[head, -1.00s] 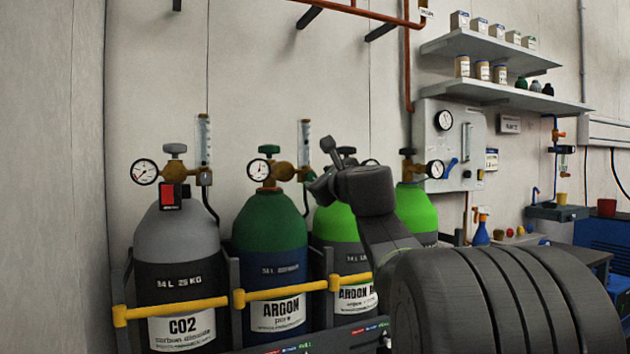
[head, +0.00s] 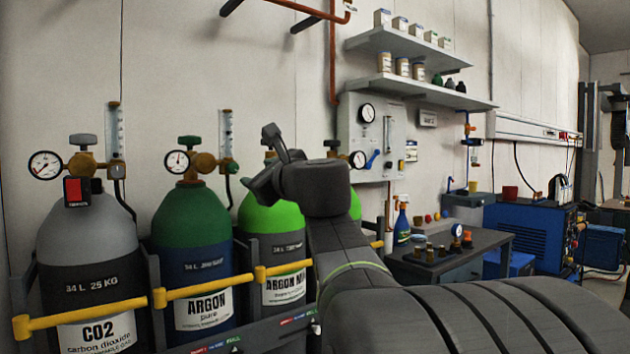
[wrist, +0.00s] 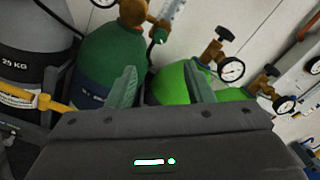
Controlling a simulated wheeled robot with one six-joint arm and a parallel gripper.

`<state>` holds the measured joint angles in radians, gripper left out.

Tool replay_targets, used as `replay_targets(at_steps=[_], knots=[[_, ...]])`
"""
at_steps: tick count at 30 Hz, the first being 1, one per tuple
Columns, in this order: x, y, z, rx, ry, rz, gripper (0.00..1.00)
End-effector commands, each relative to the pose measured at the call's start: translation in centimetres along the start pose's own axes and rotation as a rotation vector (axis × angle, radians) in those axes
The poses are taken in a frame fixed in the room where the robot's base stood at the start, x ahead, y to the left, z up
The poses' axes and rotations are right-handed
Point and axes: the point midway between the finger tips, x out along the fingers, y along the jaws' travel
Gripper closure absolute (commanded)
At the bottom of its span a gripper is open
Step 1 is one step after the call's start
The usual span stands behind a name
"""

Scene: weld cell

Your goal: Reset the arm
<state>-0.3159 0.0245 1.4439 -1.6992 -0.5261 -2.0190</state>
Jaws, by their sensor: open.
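My gripper (wrist: 163,85) shows in the wrist view with its two fingers spread wide apart and nothing between them. Beyond the fingers are the dark green argon cylinder (wrist: 112,55) and a bright green cylinder (wrist: 172,84). In the head view my arm reaches up from the lower right, and my gripper (head: 262,160) appears small in front of the bright green cylinders, partly hidden by my own wrist. Whether it touches anything cannot be told there.
A grey CO2 cylinder (head: 85,235), the argon cylinder (head: 190,235) and a bright green cylinder (head: 270,222) stand behind yellow bars. Regulators and gauges top them. A wall panel (head: 370,140), shelves (head: 415,90), a dark bench (head: 450,262) and a blue machine (head: 530,240) lie right.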

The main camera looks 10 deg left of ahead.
Motion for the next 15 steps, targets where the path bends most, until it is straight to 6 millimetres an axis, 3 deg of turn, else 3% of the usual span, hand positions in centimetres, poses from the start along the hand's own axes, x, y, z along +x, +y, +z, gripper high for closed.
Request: replay_targets(at_steps=[5, 15], knots=[[1.1, 0.1, 0.0, 0.001, -0.001, 0.002, 0.53], [6.6, 0.1, 0.0, 0.0, -0.001, 0.003, 0.53]])
